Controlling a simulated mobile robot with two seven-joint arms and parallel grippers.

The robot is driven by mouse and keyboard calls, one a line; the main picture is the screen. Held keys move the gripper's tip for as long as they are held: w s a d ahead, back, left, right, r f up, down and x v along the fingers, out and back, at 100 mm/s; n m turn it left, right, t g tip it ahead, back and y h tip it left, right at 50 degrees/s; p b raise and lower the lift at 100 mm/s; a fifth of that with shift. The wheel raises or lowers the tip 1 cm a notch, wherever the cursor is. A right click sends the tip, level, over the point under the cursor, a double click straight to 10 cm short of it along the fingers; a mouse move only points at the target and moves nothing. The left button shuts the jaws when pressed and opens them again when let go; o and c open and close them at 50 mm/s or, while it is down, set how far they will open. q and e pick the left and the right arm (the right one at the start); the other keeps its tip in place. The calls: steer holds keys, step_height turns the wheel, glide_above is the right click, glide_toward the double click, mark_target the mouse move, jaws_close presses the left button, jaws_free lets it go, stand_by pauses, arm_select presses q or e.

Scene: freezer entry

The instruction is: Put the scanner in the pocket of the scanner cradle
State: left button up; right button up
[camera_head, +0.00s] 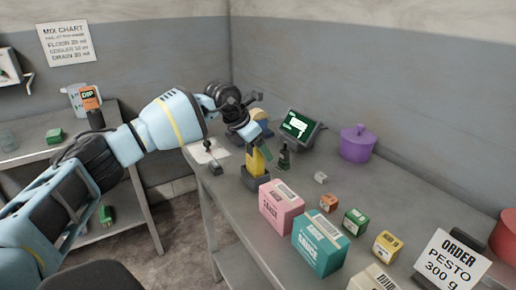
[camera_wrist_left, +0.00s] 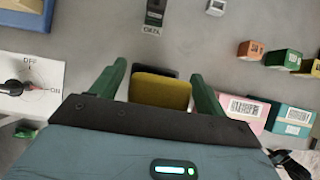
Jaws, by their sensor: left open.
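The yellow scanner (camera_head: 256,163) stands upright on the near left part of the bench, its lower end in a dark block that looks like the scanner cradle (camera_head: 256,181). My left gripper (camera_head: 258,148) is over it from above, with its green fingers apart. In the left wrist view the scanner (camera_wrist_left: 160,91) lies between the two open fingers of the gripper (camera_wrist_left: 160,72), with visible gaps at both sides. A dark edge of the cradle (camera_wrist_left: 156,72) shows just beyond it. How deep the scanner sits is hidden. My right gripper is not in view.
A dark green stamp-like item (camera_head: 284,157) and a screen (camera_head: 298,127) stand close behind. Pink (camera_head: 281,206) and teal (camera_head: 321,242) boxes stand in front, with small boxes to the right. A dial plate (camera_wrist_left: 30,88) lies left. A purple pot (camera_head: 357,144) is at the back.

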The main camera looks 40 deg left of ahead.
arm_select(q)
steer(key=v, duration=1.1)
steer(key=shift+r, duration=0.3)
steer(key=shift+s+a, duration=0.1)
steer(key=shift+s, duration=0.05)
